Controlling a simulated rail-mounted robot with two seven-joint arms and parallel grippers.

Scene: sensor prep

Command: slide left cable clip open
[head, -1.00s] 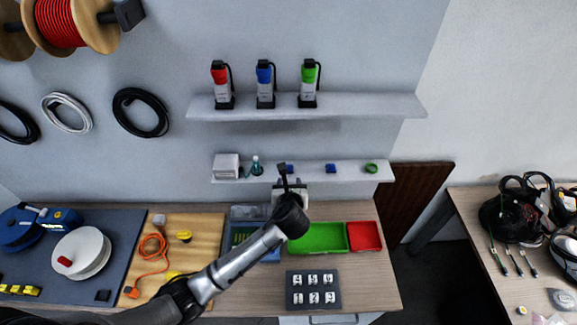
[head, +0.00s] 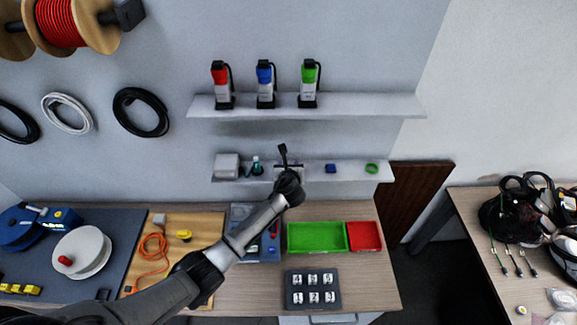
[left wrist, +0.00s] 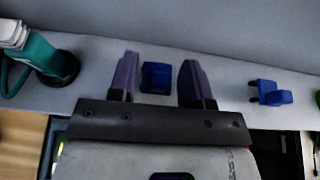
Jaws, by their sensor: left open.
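A blue cable clip (left wrist: 157,77) lies on the lower shelf (head: 348,172) and shows between my left gripper's fingers (left wrist: 158,62) in the left wrist view. I cannot tell if the fingers touch it; gaps show on both sides. In the head view this clip is hidden behind my left gripper (head: 285,168), which is open at the shelf. A second blue clip (head: 331,168) sits farther right on the shelf; it also shows in the left wrist view (left wrist: 270,93). My right gripper is not in view.
Below are a green tray (head: 317,250) and a red tray (head: 365,237). The upper shelf (head: 380,104) hangs above.

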